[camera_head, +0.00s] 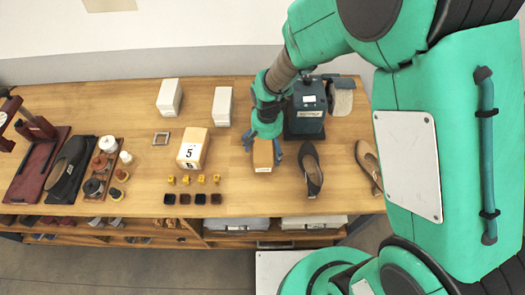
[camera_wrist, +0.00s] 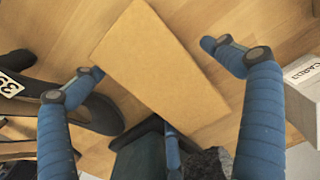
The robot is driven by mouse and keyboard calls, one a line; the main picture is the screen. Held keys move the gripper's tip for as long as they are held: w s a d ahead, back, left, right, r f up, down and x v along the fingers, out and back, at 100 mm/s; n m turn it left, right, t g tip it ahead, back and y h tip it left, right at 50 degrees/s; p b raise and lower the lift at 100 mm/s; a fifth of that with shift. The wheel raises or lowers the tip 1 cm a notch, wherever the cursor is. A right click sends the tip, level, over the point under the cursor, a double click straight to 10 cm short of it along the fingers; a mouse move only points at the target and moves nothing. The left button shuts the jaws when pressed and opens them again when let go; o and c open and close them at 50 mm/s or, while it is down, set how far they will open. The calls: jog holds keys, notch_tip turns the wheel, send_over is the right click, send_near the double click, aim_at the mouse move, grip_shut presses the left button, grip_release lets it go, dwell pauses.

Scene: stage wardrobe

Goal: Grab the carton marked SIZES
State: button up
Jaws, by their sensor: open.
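A small tan carton (camera_head: 263,155) stands on the wooden table below my gripper (camera_head: 263,146). In the wrist view the plain tan top of the carton (camera_wrist: 160,70) fills the middle, turned at a slant. My blue fingers are open, one on each side of it; a gap shows at the right finger, and the left fingertip is close to its edge. No word SIZES is readable on it. Two white cartons (camera_head: 169,97) (camera_head: 222,106) stand behind to the left. A carton with a "5" label (camera_head: 193,148) stands left of the tan one.
A dark shoe (camera_head: 311,168) lies close right of the tan carton, with a brown shoe (camera_head: 368,165) beyond. A dark green machine (camera_head: 306,112) stands behind. Small yellow pieces (camera_head: 201,179) and dark blocks (camera_head: 200,198) lie front left. A lettered white box (camera_wrist: 305,78) shows at right in the wrist view.

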aim_at(267, 146)
dwell(0.4)
jog(key=c, duration=1.4)
jog(key=shift+c, duration=0.2)
jog(key=shift+r, duration=0.15)
jog(key=shift+r, duration=0.5)
jog(key=r, duration=0.1)
jog(key=r+p, duration=0.1)
jog(key=shift+s+d+r, duration=0.15)
jog(key=shift+s+r, duration=0.15)
jog(key=s+d+p, duration=0.1)
jog(key=s+d, duration=0.1)
jog(key=s, duration=0.5)
jog(key=s+d+r, duration=0.1)
jog(key=s+d, duration=0.2)
jog(key=s, duration=0.4)
jog(key=shift+s+p, duration=0.25)
jog(key=shift+p, duration=0.1)
jog(key=shift+r, duration=0.1)
